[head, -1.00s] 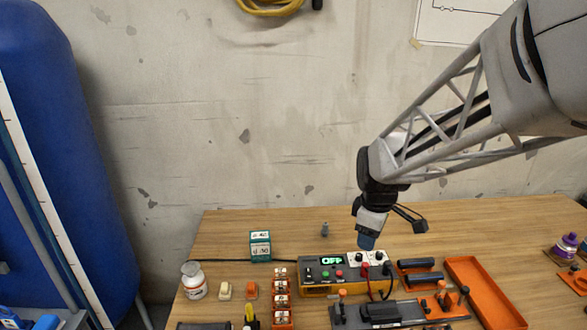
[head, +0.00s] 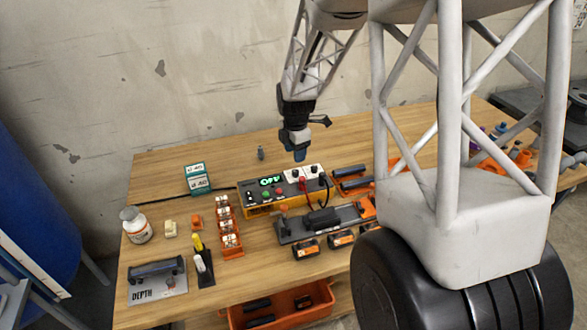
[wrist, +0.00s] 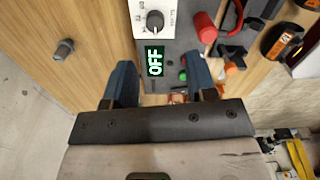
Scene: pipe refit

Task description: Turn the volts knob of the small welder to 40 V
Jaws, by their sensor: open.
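The small welder (head: 258,207) is a yellow and grey box on the table, its green display (head: 271,181) reading OFF. Two dark knobs sit on its white panel: a left one (head: 295,174) and a right one (head: 314,169). In the wrist view one black knob (wrist: 155,19) shows on the white scale near the top edge, beside the OFF display (wrist: 154,61). I cannot tell which knob is the volts one, or read its setting. My gripper (head: 299,156) points down just above the panel, apart from it. Its blue fingers (wrist: 162,82) are open and empty.
Red and black plugs with cables (head: 304,190) stand at the welder's right end. A green box (head: 197,178) marked with 40 stands behind left. An orange rack (head: 230,232) and a grey fixture (head: 325,221) lie in front. A small grey peg (head: 260,152) stands behind.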

